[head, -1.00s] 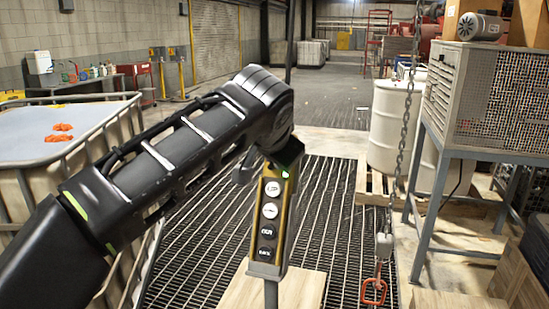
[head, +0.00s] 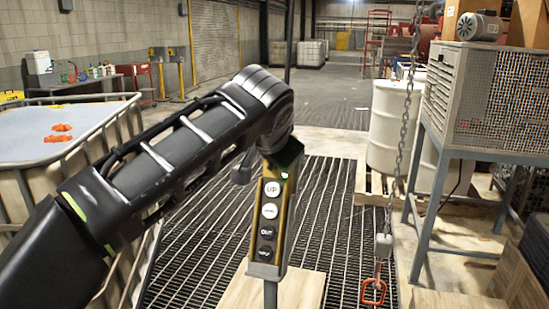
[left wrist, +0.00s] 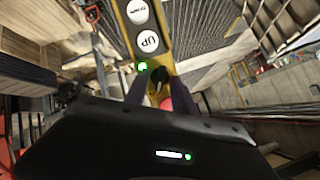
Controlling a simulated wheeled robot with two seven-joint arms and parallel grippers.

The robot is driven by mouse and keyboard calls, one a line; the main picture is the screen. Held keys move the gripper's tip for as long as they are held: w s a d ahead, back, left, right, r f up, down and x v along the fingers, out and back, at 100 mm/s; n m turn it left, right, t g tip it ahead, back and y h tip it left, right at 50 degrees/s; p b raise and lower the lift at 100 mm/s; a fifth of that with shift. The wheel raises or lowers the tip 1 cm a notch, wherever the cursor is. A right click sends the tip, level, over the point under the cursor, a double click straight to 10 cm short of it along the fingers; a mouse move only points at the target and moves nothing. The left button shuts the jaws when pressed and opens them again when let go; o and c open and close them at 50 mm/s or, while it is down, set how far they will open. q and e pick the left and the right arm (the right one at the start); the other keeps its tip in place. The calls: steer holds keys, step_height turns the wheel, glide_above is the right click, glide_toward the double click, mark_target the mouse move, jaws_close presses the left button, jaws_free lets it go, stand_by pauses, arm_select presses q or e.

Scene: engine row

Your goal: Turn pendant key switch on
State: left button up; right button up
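The yellow pendant (head: 268,222) stands upright in the middle of the head view, with two white buttons above two black ones. A small green light (left wrist: 142,66) glows at its upper end. In the left wrist view, the black key switch (left wrist: 158,80) sits on the pendant face beside the light, with a red part (left wrist: 165,103) beyond it. My left gripper (left wrist: 162,84) has its fingers apart, one on each side of the key switch, with a visible gap. In the head view my left arm hides this gripper and the key. My right gripper is not in view.
A hanging chain (head: 402,150) with an orange hook (head: 373,292) is right of the pendant. A white drum (head: 395,125) and a metal stand (head: 432,190) stand farther right. A caged tank (head: 140,110) is at left. Grated floor (head: 335,190) lies behind the pendant.

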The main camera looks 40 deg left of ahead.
arm_select(q)
steer(key=v, duration=0.7)
steer(key=shift+s+d+r, duration=0.15)
steer(key=shift+s+r, duration=0.1)
